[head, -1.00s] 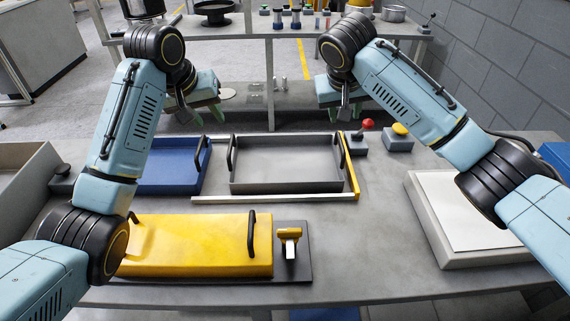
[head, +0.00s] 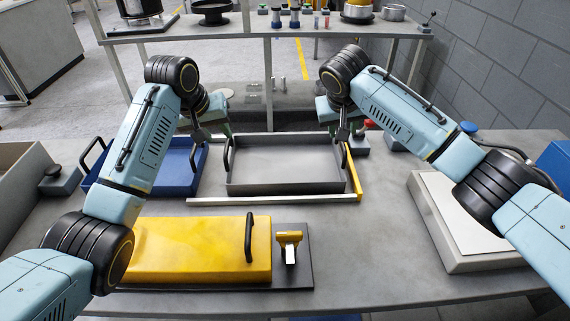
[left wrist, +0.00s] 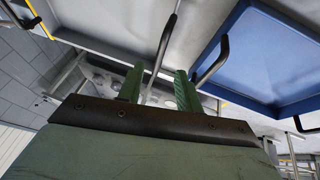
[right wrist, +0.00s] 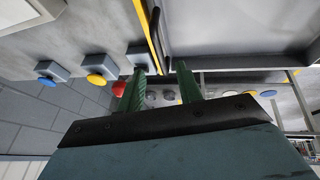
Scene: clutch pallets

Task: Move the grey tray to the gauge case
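The grey tray (head: 285,168) lies flat in the middle of the table, with an upright black handle at each end. My left gripper (left wrist: 158,72) is open above the tray's left end; in the left wrist view the grey tray's handle (left wrist: 165,42) lies ahead of the fingers. My right gripper (right wrist: 161,68) is open above the tray's right end, with the right handle (right wrist: 156,38) ahead of its fingers. Neither gripper visibly holds a handle. I cannot tell for sure which thing is the gauge case; a yellow case-like block (head: 195,248) and a pale box (head: 465,225) are candidates.
A blue tray (head: 175,172) stands close left of the grey tray; its handle (left wrist: 212,62) is near my left fingers. A pale strip (head: 270,199) and yellow strip (head: 354,180) edge the grey tray. A red button (right wrist: 119,88) sits right of it. The front right-centre table is clear.

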